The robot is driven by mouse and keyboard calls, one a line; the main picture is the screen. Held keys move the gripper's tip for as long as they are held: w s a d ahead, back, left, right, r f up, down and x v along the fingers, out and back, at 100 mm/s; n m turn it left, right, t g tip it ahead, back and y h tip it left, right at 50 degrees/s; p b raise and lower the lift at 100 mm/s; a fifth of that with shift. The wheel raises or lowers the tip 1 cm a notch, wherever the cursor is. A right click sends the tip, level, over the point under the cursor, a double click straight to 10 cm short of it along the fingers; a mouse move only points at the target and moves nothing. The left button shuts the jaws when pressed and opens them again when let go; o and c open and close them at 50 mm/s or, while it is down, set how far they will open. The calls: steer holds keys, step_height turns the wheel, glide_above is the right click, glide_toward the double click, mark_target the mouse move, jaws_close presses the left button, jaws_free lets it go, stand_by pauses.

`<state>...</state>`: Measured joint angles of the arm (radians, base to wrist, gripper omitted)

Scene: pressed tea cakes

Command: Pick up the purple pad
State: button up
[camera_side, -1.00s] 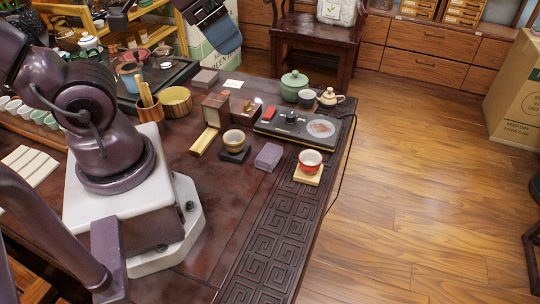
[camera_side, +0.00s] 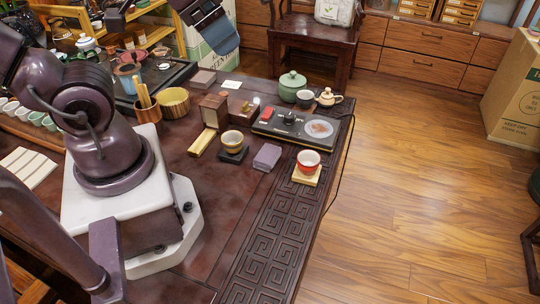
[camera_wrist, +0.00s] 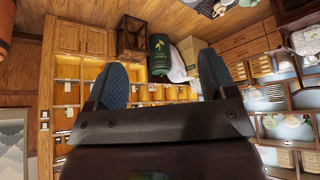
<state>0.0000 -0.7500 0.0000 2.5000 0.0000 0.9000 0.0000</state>
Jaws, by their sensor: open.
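The purple pad (camera_side: 267,157) is a small lilac block lying flat on the dark table in the side view. It sits between a yellow cup on a dark pad and a red and white cup on a yellow pad, apart from both, with nothing on top. My gripper (camera_side: 222,36) is at the top of the side view, raised and well away from the pad, with a blue fingertip showing. In the wrist view my gripper (camera_wrist: 162,78) has two blue fingers spread wide apart with nothing between them. The pad does not show there.
The yellow cup (camera_side: 232,139) stands left of the pad, the red and white cup (camera_side: 308,161) right. A dark tray (camera_side: 270,132) lies behind it. A mauve block (camera_side: 202,77) lies farther back. The carved table front (camera_side: 262,245) is clear. The wrist view shows shelves (camera_wrist: 175,93).

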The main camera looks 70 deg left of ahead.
steer(key=shift+o, duration=0.3)
steer(key=n+g, duration=0.6)
steer(key=n, duration=0.2)
glide_above(266, 156)
step_height(266, 156, down, 22)
steer(key=f, duration=0.6)
steer(key=shift+s+d+f, duration=0.1)
steer(key=shift+s+f, duration=0.1)
steer(key=shift+f, duration=0.1)
steer(key=shift+w+f, duration=0.1)
steer(key=shift+f, duration=2.95)
steer(key=c, duration=1)
steer(key=shift+r, duration=0.15)
